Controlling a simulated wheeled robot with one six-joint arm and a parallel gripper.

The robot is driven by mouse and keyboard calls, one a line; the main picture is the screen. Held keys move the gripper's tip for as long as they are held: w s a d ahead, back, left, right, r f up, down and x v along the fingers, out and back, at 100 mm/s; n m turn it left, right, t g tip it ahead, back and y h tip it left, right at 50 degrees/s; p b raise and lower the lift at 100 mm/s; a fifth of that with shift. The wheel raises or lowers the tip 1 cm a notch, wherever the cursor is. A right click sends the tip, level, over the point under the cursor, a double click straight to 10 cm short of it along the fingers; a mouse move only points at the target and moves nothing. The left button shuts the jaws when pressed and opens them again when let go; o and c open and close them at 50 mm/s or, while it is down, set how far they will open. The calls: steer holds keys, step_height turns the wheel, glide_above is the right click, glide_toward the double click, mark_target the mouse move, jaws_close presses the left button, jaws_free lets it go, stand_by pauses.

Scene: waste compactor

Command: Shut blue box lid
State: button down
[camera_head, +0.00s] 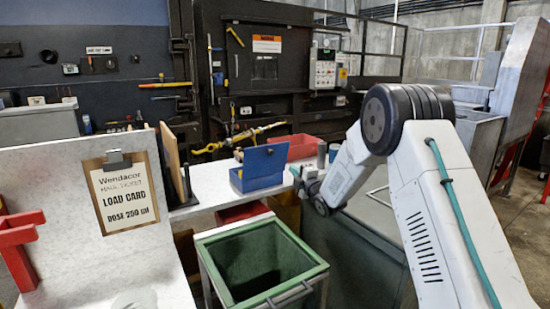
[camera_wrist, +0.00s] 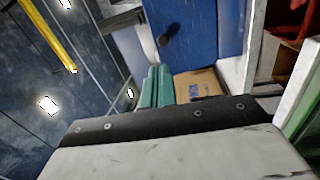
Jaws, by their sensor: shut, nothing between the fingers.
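The blue box (camera_head: 257,183) stands on the light worktop. Its blue lid (camera_head: 268,158) is open, raised and tilted above the box, with a small dark knob. In the wrist view the blue panel with the black knob (camera_wrist: 200,28) fills the upper middle and appears to be this lid. My gripper (camera_head: 297,172) is just right of the box in the head view, apart from the lid as far as I can tell. In the wrist view its teal fingers (camera_wrist: 157,72) are side by side, shut and empty, below the knob. Contact with the box is unclear.
A red bin (camera_head: 292,147) stands behind the box. A green open bin (camera_head: 262,244) is on the floor in front. A clipboard panel (camera_head: 123,190) is at left. A brown carton (camera_wrist: 196,84) shows beside my fingers. Yellow-handled tools (camera_head: 240,139) hang behind.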

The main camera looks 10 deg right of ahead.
steer(key=f+n+y, duration=0.1)
glide_toward(272, 152)
steer(key=shift+t, duration=0.3)
steer(key=x, duration=0.6)
steer(key=shift+w+a+f, duration=0.2)
steer(key=shift+w+a, duration=0.15)
steer(key=shift+w, duration=0.05)
steer(key=shift+d+r, duration=0.1)
